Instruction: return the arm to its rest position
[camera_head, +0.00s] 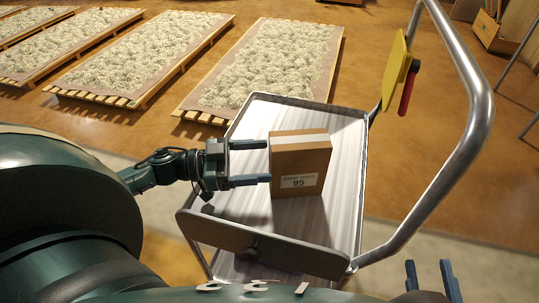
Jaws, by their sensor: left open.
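My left gripper (268,162) reaches in from the left over a metal cart tray. Its two blue-grey fingers are apart with nothing between them. Their tips end at the left side of a brown cardboard box (318,162); I cannot tell whether they touch it. The box stands upright on the tray and has a white label reading 95. My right gripper (428,268) shows at the bottom right edge, its two fingers apart and empty. Most of the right arm is out of view.
The cart (342,215) has a raised rim, a dark front panel (262,245) and a curved metal handle (478,110) on the right. A yellow plate (394,72) and a red grip (407,92) are on it. Pallets of pale material (270,62) lie behind on the brown floor.

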